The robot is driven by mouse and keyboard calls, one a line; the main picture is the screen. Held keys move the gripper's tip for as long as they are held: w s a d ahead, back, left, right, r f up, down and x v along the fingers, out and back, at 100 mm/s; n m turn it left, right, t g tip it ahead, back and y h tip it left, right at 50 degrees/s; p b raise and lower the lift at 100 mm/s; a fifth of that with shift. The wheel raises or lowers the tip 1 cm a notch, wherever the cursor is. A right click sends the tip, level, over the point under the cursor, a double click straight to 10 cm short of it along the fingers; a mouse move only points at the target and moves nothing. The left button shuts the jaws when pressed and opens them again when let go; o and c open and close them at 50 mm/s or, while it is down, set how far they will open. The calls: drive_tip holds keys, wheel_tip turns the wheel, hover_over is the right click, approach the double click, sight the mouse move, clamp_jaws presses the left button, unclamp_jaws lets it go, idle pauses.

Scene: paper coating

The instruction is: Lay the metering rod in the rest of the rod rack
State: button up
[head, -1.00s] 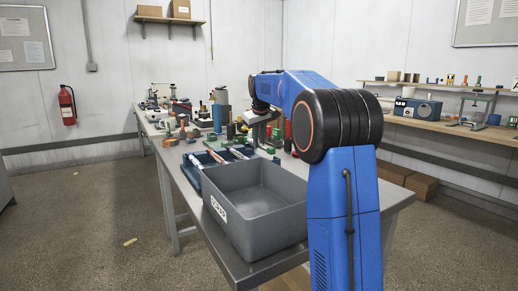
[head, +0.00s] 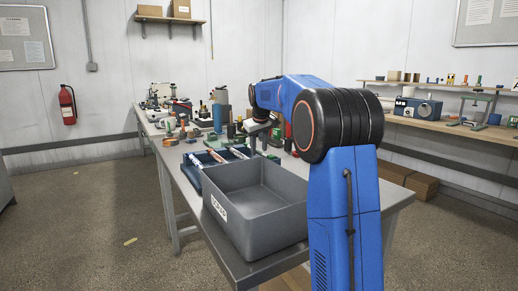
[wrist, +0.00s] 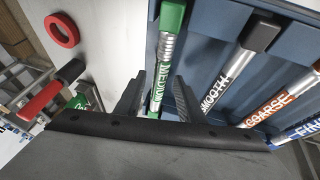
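In the wrist view a metering rod with a green end cap and a green MEDIUM label (wrist: 165,52) runs along the left side of the blue rod rack (wrist: 193,60). My gripper (wrist: 158,97) has its two dark fingers apart, one on each side of this rod, with gaps showing. I cannot tell whether the rod rests fully in the rack. Rods labelled SMOOTH (wrist: 228,70), COARSE (wrist: 268,108) and one starting FIN (wrist: 300,130) lie slanted to the right. In the head view the rack (head: 190,172) is behind the grey bin, and my gripper (head: 258,138) is small and partly hidden.
A grey bin (head: 230,212) stands on the near end of the metal table (head: 380,205). Bottles and tools crowd the table behind the rack. A red ring (wrist: 62,30) and a red-handled tool (wrist: 45,97) lie left of the rack in the wrist view.

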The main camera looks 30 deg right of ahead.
drive_tip(key=v, duration=1.2)
idle(0.3)
